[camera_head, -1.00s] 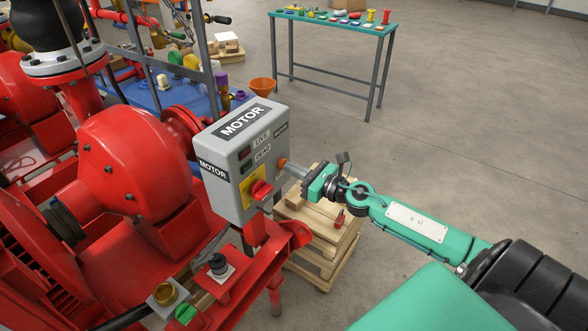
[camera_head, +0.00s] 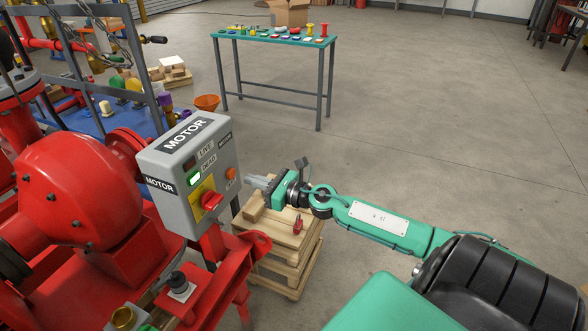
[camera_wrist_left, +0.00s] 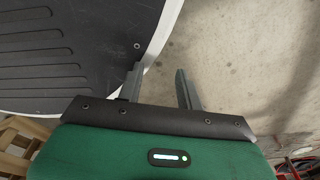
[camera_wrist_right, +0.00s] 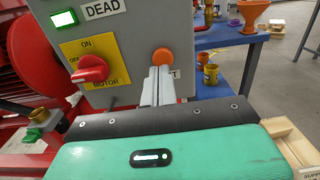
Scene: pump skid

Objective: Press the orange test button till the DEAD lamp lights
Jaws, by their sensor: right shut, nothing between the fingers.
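The grey MOTOR box (camera_head: 172,215) stands left of centre in the head view. The DEAD lamp (camera_head: 194,179) is lit bright green-white, also in the right wrist view (camera_wrist_right: 64,18). The LIVE lamp above it is dark. My left gripper (camera_wrist_left: 158,75) is open and empty, seen only in the left wrist view.
A red rotary switch (camera_head: 212,200) on a yellow plate is on the box front. Red pump parts (camera_head: 85,180) fill the left. A wooden pallet stack (camera_head: 283,245) stands below my right gripper.

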